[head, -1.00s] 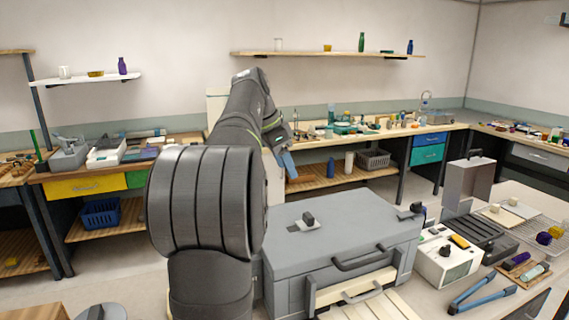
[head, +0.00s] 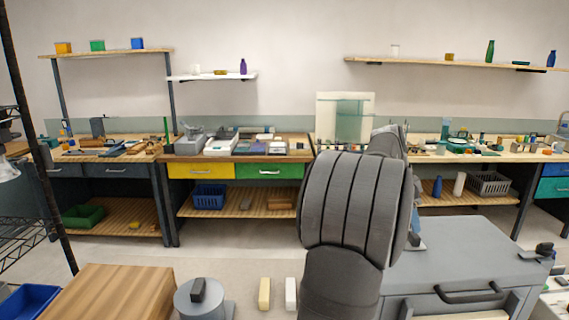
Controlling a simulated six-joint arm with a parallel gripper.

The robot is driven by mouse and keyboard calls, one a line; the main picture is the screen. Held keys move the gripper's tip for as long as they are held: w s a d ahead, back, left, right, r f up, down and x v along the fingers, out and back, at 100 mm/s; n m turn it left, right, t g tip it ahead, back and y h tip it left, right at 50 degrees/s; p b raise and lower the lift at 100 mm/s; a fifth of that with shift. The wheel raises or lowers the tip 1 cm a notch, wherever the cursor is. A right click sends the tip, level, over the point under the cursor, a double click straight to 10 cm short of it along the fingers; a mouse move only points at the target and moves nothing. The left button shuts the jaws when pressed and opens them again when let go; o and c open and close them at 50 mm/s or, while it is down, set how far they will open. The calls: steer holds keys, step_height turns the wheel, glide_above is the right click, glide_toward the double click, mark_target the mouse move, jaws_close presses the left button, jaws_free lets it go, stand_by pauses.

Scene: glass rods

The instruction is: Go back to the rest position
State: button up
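My arm rises in the middle of the head view and reaches away from the camera. Its thick grey joint hides most of what lies behind it. Only a small bluish part of my gripper (head: 416,240) seems to show at the right edge of the arm, and its fingers cannot be made out. I cannot see whether it holds anything. No glass rod can be picked out clearly.
A large grey case (head: 470,255) stands right of my arm. A round grey stand (head: 205,305) and a wooden block table (head: 110,295) are at the lower left. Benches with yellow (head: 200,171) and green (head: 270,170) drawers line the back wall. Open floor lies between.

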mark_target(414, 235)
steer(key=x, duration=0.5)
steer(key=shift+d+f, duration=0.15)
steer(key=shift+f, duration=0.2)
steer(key=shift+a, duration=0.5)
